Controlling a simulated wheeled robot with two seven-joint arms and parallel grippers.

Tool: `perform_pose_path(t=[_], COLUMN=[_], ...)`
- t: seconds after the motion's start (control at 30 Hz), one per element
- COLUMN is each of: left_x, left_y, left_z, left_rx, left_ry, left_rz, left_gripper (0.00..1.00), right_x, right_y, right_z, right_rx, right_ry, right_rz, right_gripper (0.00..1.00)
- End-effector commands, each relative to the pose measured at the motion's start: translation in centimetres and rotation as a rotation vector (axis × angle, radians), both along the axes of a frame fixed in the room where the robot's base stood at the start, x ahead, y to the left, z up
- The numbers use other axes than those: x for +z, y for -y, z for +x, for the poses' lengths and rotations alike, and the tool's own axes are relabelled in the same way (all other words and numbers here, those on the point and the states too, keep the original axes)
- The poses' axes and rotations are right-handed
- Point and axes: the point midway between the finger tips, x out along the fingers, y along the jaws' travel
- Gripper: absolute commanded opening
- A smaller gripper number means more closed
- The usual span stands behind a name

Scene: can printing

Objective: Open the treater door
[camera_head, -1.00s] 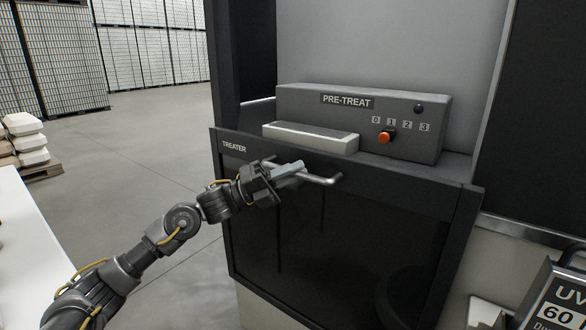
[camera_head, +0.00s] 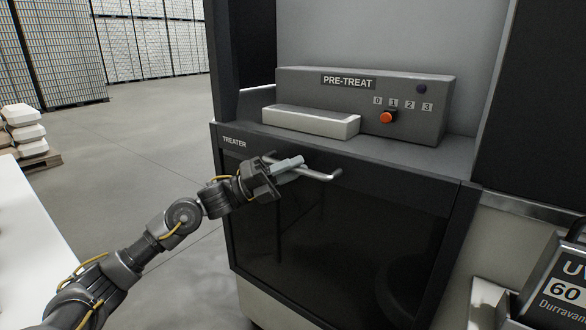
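The treater (camera_head: 400,163) is a dark cabinet with a flat top. Its front is a dark, glossy treater door (camera_head: 300,235) with the label TREATER at its upper left. The door looks shut or nearly so; I cannot tell whether it stands slightly ajar. A silvery bar handle (camera_head: 322,177) runs along the upper part of the door. My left gripper (camera_head: 289,164) is at the left half of this handle, with its light grey fingers closed around the bar. The fingers hide part of the handle. My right gripper is not in view.
A grey PRE-TREAT box (camera_head: 430,105) with an orange knob (camera_head: 387,118) and a pale tray (camera_head: 310,122) sit on the treater's top. A white table (camera_head: 35,235) is at the left. A UV device (camera_head: 560,290) is at the lower right. Grey floor (camera_head: 150,150) lies open left of the treater.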

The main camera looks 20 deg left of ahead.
Motion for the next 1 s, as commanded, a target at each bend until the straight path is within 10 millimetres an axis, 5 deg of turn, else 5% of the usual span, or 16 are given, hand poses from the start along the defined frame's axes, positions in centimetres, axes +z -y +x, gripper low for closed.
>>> perform_pose_path(t=[0.1,0.47,1.0], left_x=[0.0,-0.3,-4.0], left_y=[0.0,-0.5,-8.0], left_z=[0.0,-0.2,-4.1], left_rx=[0.000,0.001,0.002], left_ry=[0.000,0.000,-0.003], left_rz=[0.000,-0.001,0.001], left_gripper=[0.36,0.36,0.36], right_x=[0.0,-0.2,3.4], right_y=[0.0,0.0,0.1], right_z=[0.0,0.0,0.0], right_rx=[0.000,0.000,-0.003], right_ry=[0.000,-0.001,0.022], right_rz=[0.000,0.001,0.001], right_gripper=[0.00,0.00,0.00])
